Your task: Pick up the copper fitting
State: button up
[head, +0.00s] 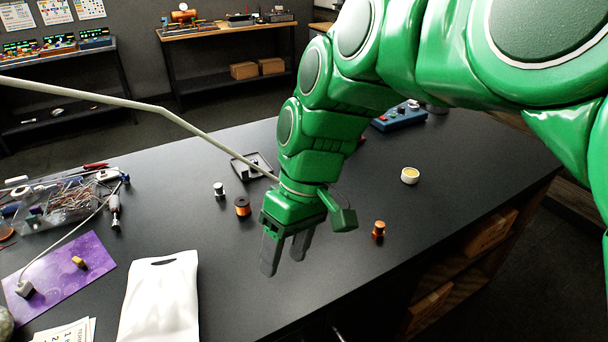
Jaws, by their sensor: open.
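The copper fitting (378,230) is a small copper-orange piece standing on the black table, right of my gripper. My gripper (284,259) is at the end of the green arm, pointing down over the table, with its two grey fingers apart and nothing between them. There is clear space between the gripper and the fitting. The exact height of the fingertips above the table is hard to tell.
An orange spool (242,207) and a small silver-and-black cylinder (219,189) stand left of my gripper. A white cup (410,175) stands behind the fitting. A white bag (160,300), purple mat (62,270) and cluttered clear bin (60,212) lie left. Bare table surrounds the fitting.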

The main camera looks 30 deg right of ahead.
jog(key=w+d+r+n+t+y, duration=0.1)
jog(key=w+d+t+y, duration=0.1)
jog(key=w+d, duration=0.35)
jog(key=w+d+n+t+y, duration=0.1)
jog(key=w+d+t+y, duration=0.2)
jog(key=d, duration=0.6)
jog(key=s+d+f+t+h, duration=0.15)
jog(key=d+t, duration=0.25)
jog(key=d, duration=0.6)
jog(key=s+d+f+t, duration=0.1)
jog(key=s+d+t, duration=0.2)
jog(key=d, duration=0.8)
send_near(379, 227)
jog(key=shift+w+f+y, duration=0.25)
jog(key=shift+w+f, duration=0.75)
jog(key=shift+f, duration=0.05)
jog(key=shift+w+f, duration=0.1)
jog(key=shift+f, duration=0.35)
jog(key=shift+w+r+x, duration=0.1)
jog(key=shift+r+x, duration=0.1)
jog(key=shift+x, duration=1.7)
jog(key=shift+w+r+x, duration=0.1)
jog(key=shift+r+x, duration=0.05)
jog(key=shift+x, duration=1.75)
grip_shut()
